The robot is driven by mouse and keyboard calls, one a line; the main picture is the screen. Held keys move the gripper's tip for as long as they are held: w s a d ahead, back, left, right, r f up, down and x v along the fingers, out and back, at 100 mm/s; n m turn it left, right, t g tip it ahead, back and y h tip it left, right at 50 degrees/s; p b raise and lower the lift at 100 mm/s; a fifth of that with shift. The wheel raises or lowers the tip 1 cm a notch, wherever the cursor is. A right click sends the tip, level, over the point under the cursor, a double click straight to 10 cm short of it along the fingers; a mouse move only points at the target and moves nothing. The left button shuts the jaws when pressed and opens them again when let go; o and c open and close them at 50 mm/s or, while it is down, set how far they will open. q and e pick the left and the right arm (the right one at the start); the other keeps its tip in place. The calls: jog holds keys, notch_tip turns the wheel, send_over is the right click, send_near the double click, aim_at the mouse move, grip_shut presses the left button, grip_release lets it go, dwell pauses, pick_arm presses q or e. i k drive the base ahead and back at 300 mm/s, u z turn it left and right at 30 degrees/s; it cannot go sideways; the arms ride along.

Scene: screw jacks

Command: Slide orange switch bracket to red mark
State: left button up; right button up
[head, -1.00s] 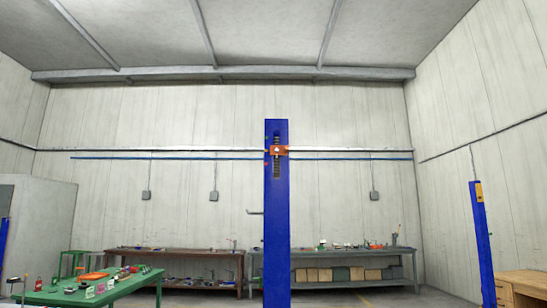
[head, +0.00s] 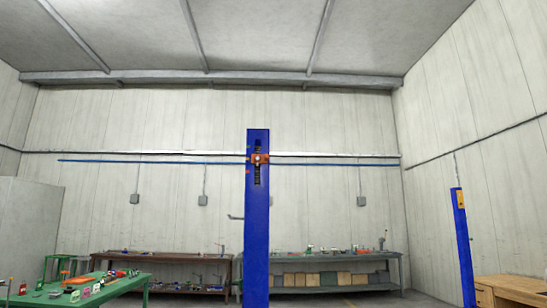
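The orange switch bracket (head: 260,159) sits across the upper part of the tall blue post (head: 257,225), over a dark slotted strip (head: 257,178) that runs up the post. A small red mark (head: 248,172) shows on the post's left edge, a little below the bracket. A small green mark (head: 248,148) shows on the same edge, a little above the bracket. Neither of my grippers is in view.
A green table (head: 110,288) with small items stands at the lower left. A brown bench (head: 160,258) and a grey bench (head: 335,264) line the back wall. A second blue post (head: 464,250) and a wooden desk (head: 512,288) are at right.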

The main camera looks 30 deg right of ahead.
aim_at(264, 158)
jog(key=k, duration=1)
jog(key=z, duration=0.8)
jog(key=i, duration=1.8)
jog(key=u, duration=0.8)
